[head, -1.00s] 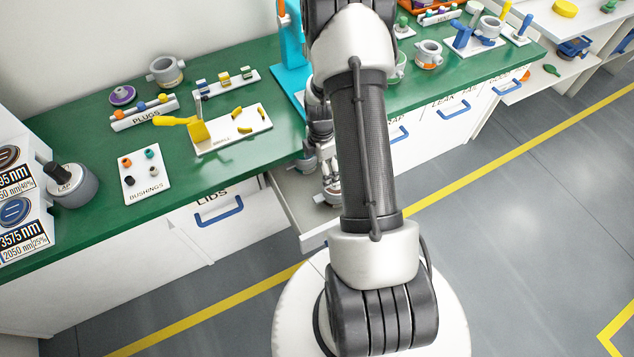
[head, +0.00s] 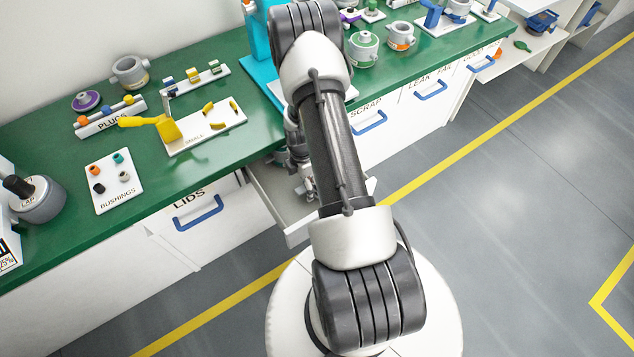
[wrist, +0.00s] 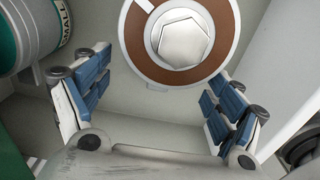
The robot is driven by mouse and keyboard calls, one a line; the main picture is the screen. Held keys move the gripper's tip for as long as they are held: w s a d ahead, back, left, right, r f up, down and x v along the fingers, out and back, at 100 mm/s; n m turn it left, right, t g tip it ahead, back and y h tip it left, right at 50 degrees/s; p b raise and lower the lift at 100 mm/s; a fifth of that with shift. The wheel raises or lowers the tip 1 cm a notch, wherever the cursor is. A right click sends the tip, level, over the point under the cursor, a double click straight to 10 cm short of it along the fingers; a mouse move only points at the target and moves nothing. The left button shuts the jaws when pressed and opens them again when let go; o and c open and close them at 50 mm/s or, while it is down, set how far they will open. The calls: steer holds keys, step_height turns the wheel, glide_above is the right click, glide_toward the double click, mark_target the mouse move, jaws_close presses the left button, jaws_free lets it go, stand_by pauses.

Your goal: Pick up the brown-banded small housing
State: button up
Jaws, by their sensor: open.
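The brown-banded small housing (wrist: 140,45) is at the top middle of the wrist view. It is a round grey part with a broad brown ring around a pale hexagonal centre, and the frame cuts off its top. My gripper (wrist: 158,82) is open, its blue-padded fingers spread on the left and right below the part. Nothing is between the pads, and whether a finger touches the part I cannot tell. In the head view my gripper (head: 304,186) is over the open drawer (head: 270,206), partly hidden by my arm, and the housing cannot be made out there.
A green-banded part marked SMALL (wrist: 35,35) is close to the left finger in the wrist view. Pale drawer walls surround the gripper. The green bench (head: 60,150) carries a bushings board (head: 113,195), a plugs rack (head: 108,122) and a yellow-handled fixture (head: 165,128).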

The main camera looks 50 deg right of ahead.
steer(key=f, duration=0.2)
steer(key=f+b, duration=0.1)
steer(key=f, duration=0.1)
steer(key=shift+s+d+f, duration=0.1)
steer(key=shift+s+d, duration=0.1)
jaws_close()
stand_by(0.9)
